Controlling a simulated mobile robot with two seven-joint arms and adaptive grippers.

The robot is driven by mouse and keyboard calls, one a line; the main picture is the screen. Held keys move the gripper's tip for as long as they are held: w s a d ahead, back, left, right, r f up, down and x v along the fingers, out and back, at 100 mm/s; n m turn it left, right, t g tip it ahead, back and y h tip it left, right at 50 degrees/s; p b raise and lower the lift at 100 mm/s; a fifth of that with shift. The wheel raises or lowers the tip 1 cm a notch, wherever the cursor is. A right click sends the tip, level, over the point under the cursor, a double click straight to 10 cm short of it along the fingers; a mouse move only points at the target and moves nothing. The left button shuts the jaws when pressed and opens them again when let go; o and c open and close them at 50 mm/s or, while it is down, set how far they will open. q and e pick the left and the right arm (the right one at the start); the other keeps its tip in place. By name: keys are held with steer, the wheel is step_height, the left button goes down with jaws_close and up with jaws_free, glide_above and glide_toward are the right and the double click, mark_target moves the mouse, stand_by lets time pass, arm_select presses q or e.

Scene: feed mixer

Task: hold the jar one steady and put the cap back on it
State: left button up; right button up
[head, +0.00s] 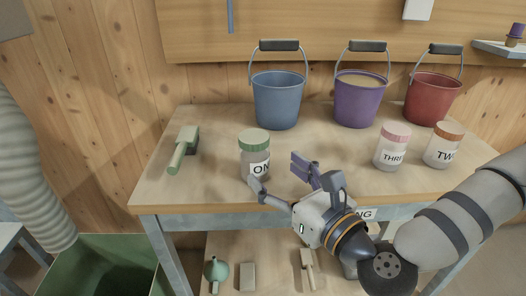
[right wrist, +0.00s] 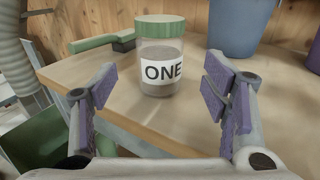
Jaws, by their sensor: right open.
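Jar one (head: 254,165) is a clear jar with a "ONE" label, upright near the table's front edge; it also shows ahead in the right wrist view (right wrist: 161,85). A green cap (head: 254,136) sits level on its top, also visible in the right wrist view (right wrist: 159,26); I cannot tell whether it is tight. My right gripper (head: 279,176) is open and empty, just in front and to the right of the jar. In the right wrist view the purple-padded fingers (right wrist: 160,82) stand apart on either side of the jar, short of it. My left gripper is out of view.
Jars three (head: 390,152) and two (head: 442,150) stand at the right. Blue (head: 278,100), purple (head: 356,103) and red (head: 431,100) buckets line the back. A green-handled tool (head: 184,148) lies left. A green bin (head: 95,265) stands below.

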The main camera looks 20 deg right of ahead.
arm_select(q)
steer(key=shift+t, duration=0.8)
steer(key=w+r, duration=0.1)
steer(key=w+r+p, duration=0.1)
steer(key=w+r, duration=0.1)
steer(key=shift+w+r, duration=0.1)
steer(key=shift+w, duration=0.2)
arm_select(e)
steer(key=s, duration=0.2)
steer(key=s+r, duration=0.1)
steer(key=shift+s+d+r, duration=0.1)
steer(key=shift+s+d, duration=0.15)
steer(key=shift+d, duration=0.15)
